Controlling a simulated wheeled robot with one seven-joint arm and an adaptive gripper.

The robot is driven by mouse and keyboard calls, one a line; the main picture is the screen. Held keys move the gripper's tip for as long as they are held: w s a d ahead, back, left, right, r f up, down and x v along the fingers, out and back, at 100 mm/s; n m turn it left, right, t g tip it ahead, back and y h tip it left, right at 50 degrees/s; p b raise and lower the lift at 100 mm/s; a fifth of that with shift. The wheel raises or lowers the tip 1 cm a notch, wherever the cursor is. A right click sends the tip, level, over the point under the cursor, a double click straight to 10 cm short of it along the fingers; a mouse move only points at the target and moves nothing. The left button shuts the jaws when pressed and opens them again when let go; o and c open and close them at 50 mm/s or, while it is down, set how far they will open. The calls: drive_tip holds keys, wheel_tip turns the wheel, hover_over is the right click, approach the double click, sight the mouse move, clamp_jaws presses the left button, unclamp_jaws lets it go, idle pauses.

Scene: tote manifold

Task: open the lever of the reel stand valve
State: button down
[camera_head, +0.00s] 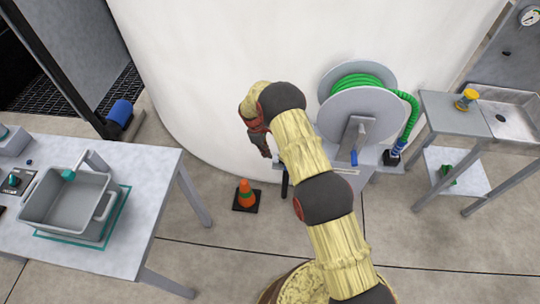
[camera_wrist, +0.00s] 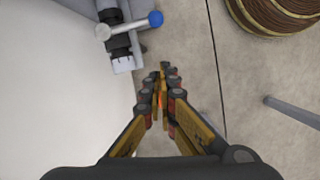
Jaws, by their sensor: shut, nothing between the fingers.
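In the wrist view the valve (camera_wrist: 119,44) is a black pipe body with a pale fitting at its lower end. In the head view my gripper (camera_head: 265,150) hangs left of the reel stand (camera_head: 341,171), pointing down.
The reel (camera_head: 362,115) with green hose stands against a large white tank (camera_head: 215,75). A table (camera_head: 143,205) with a grey tote (camera_head: 65,207) is left; a sink bench (camera_head: 450,107) is right.

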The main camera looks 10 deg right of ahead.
drive_tip(key=d+f+n+b, duration=0.2)
drive_tip(key=d+f+b, duration=0.2)
drive_tip(key=d+f, duration=0.2)
drive_tip(key=shift+f+t+b, duration=0.3)
drive_tip(key=shift+f, duration=0.45)
drive_tip(key=shift+s+d+n+p, duration=0.35)
drive_tip(key=shift+n+p, duration=0.3)
drive_tip(key=shift+n, duration=0.25)
drive_tip(key=d+n+t+p, duration=0.3)
drive_tip(key=d+n+p, duration=0.6)
drive_tip(key=n, duration=0.3)
drive_tip(key=shift+s+d+y+p, duration=0.2)
drive_tip(key=shift+d+y+p, duration=0.15)
drive_tip(key=shift+p, duration=0.45)
idle(0.8)
